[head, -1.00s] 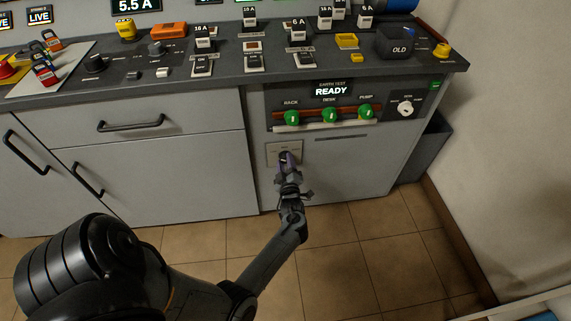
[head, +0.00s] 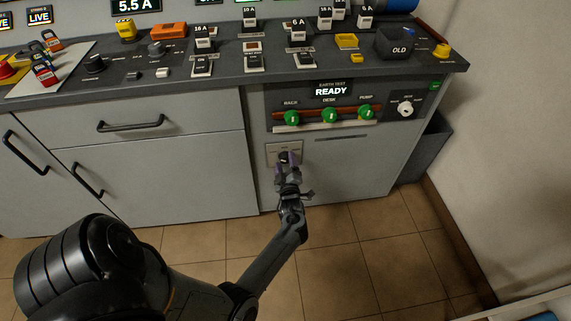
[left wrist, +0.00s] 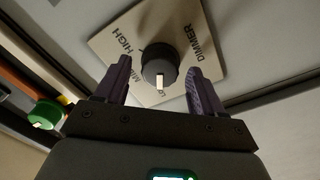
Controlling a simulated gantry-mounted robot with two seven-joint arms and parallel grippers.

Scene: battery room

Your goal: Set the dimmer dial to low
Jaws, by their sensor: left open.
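The dimmer dial (left wrist: 160,67) is a round black knob on a beige plate (left wrist: 185,22) marked DIMMER, with HIGH and other labels around the knob. In the left wrist view its pale pointer mark faces down the picture, towards a partly hidden label that begins "LO". In the head view the plate (head: 272,149) is on the grey cabinet front, below the earth test panel. My left gripper (left wrist: 160,83) is open, with one purple finger on each side of the dial and visible gaps between. It also shows in the head view (head: 287,164). My right gripper is not in view.
Above the plate, green knobs (head: 330,116) sit over a pale ledge (head: 325,127) that sticks out. The worktop (head: 225,77) holds switches, tags and a dark box marked OLD (head: 397,41). The tiled floor (head: 345,245) in front of the cabinet is clear.

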